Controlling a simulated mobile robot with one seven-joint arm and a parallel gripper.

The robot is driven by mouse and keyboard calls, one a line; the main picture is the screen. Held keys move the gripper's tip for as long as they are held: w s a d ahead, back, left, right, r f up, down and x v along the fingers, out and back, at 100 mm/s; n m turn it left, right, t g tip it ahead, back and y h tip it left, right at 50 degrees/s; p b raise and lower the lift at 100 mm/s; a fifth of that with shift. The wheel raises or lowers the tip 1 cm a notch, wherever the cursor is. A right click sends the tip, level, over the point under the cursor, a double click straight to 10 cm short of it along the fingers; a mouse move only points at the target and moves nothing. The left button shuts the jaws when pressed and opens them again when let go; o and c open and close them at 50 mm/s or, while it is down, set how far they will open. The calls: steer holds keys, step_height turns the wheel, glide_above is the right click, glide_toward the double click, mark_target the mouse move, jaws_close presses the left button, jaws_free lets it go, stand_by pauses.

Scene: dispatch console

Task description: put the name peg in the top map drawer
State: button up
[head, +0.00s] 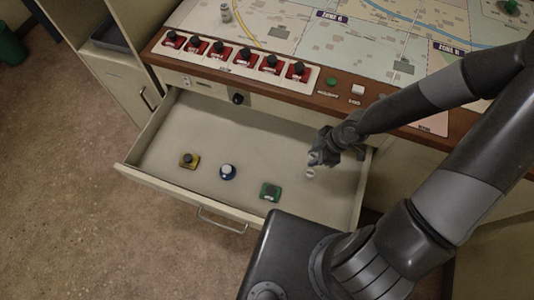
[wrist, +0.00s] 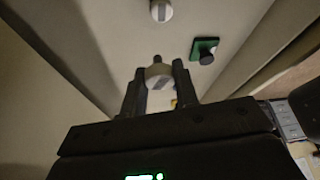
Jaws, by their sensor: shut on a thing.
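My gripper (head: 322,158) is over the right part of the open top map drawer (head: 240,122), pointing down into it. In the wrist view its two fingers (wrist: 158,80) are shut on the name peg (wrist: 157,71), a pale, rounded piece with a dark stub. The peg appears to be held above the drawer floor; the exact gap cannot be told.
The console edge with red switches (head: 245,55) overhangs the drawer's back.

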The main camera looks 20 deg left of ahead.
glide_above(274, 166)
steer(key=d, duration=0.2)
steer(key=shift+w+a+f, duration=0.1)
steer(key=shift+a+f, duration=0.05)
steer(key=shift+f, duration=1.5)
steer(key=shift+w+a+f, duration=0.1)
steer(key=shift+f, duration=1.5)
steer(key=shift+a+f, duration=0.1)
steer(key=shift+f, duration=1.95)
steer(key=o, duration=0.5)
steer(key=shift+f, duration=0.1)
steer(key=o, duration=0.4)
steer(key=shift+o, duration=0.2)
steer(key=v, duration=1.2)
